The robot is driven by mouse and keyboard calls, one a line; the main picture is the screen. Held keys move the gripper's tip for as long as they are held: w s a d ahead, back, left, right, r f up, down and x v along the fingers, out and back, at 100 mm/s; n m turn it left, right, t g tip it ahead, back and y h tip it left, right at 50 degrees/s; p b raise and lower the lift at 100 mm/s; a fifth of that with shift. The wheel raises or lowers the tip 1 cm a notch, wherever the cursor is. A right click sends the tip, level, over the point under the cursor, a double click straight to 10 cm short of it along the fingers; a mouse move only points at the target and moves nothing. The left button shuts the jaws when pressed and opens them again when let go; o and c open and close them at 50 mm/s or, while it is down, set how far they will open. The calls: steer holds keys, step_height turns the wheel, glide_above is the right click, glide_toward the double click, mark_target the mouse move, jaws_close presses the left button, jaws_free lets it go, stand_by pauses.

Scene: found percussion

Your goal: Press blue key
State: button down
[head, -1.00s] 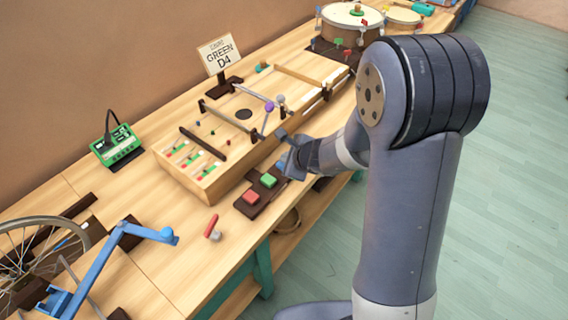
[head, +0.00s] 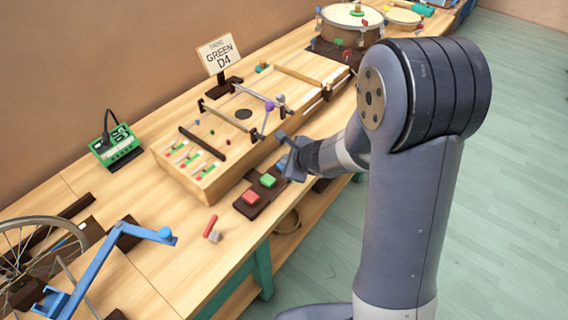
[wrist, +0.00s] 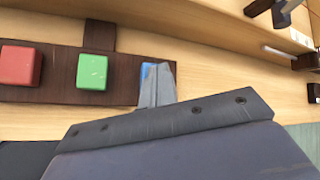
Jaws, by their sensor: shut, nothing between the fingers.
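The blue key (wrist: 146,69) shows in the wrist view at the right end of a dark brown key board (wrist: 55,95). My shut gripper (wrist: 160,72) covers much of it, with the fingertips over or right beside its right part. I cannot tell whether they touch it. The green key (wrist: 91,71) and the red key (wrist: 19,66) sit to its left.
A long wooden box (head: 205,182) with rods and small balls stands behind the keys. A sign reading GREEN D4 (head: 219,57), a green device (head: 118,147), a blue lever arm (head: 105,255) and a red-handled mallet (head: 210,226) are on the bench. Drums (head: 350,15) stand at the far end.

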steer(key=shift+f, duration=0.15)
stand_by(0.4)
steer(key=shift+r+p, duration=0.65)
steer(key=shift+r, duration=0.35)
step_height(320, 180, up, 5)
steer(key=p, duration=0.4)
steer(key=shift+f, duration=0.15)
step_height(320, 180, down, 2)
steer(key=shift+f+b, duration=0.2)
steer(key=shift+b, duration=0.85)
steer(key=r+p, duration=0.1)
steer(key=p, duration=0.2)
